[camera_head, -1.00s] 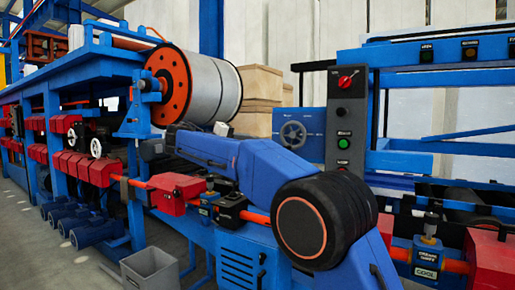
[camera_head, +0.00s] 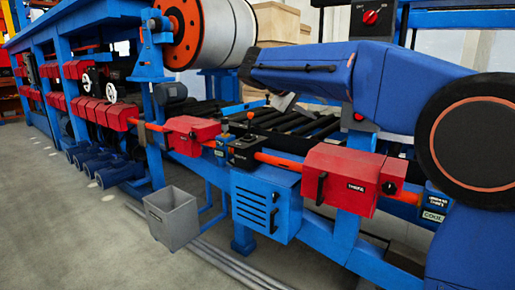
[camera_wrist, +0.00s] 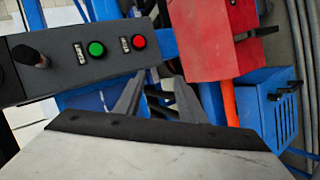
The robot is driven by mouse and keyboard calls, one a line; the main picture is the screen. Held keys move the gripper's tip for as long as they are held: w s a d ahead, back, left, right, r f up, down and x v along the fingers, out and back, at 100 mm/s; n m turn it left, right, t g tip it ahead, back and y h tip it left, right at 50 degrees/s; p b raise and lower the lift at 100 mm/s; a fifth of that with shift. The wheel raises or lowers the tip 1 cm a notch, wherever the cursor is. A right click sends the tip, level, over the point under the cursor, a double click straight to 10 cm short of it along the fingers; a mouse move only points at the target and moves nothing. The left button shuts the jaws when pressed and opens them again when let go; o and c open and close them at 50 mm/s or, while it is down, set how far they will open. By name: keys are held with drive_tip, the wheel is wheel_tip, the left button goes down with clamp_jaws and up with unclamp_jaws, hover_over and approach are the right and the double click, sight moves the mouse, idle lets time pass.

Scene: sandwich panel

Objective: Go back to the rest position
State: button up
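My gripper (camera_wrist: 157,97) shows in the wrist view as two grey fingers with a gap between them. It is open, with nothing seen between the fingers. In the head view my blue arm reaches across the upper right over the machine; the fingers cannot be made out there. In the wrist view a dark control box (camera_wrist: 65,62) with a green button (camera_wrist: 96,49), a red button (camera_wrist: 139,41) and a black knob lies left of the fingers. A red box (camera_wrist: 207,38) with a black handle lies to their right.
The blue machine frame (camera_head: 346,232) runs along the whole head view, with red boxes (camera_head: 340,178), a vented blue box (camera_head: 265,205) and a large roll (camera_head: 222,35). A grey bin (camera_head: 172,218) stands in front. The floor (camera_head: 70,230) at the lower left is clear.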

drive_tip(key=s+d+f+g+y, duration=0.1)
drive_tip(key=s+d+f+y, duration=0.1)
drive_tip(key=s+d+f, duration=0.4)
drive_tip(key=s+d+f+g+y, duration=0.1)
drive_tip(key=s+d+f, duration=0.15)
drive_tip(key=s, duration=0.55)
drive_tip(key=s+d+f+g+y, duration=0.1)
drive_tip(key=s+d+f+y, duration=0.1)
drive_tip(key=s+d+f, duration=0.4)
drive_tip(key=s+a+f+m+y, duration=0.2)
drive_tip(key=s+f, duration=0.7)
drive_tip(key=s, duration=0.2)
drive_tip(key=s+a+f+m+y, duration=0.1)
drive_tip(key=s+a+f+y, duration=0.1)
drive_tip(key=s+f, duration=0.7)
drive_tip(key=s+y, duration=0.1)
drive_tip(key=s, duration=0.2)
drive_tip(key=shift+m+t, duration=0.4)
drive_tip(key=shift+c, duration=0.6)
drive_tip(key=shift+d, duration=0.2)
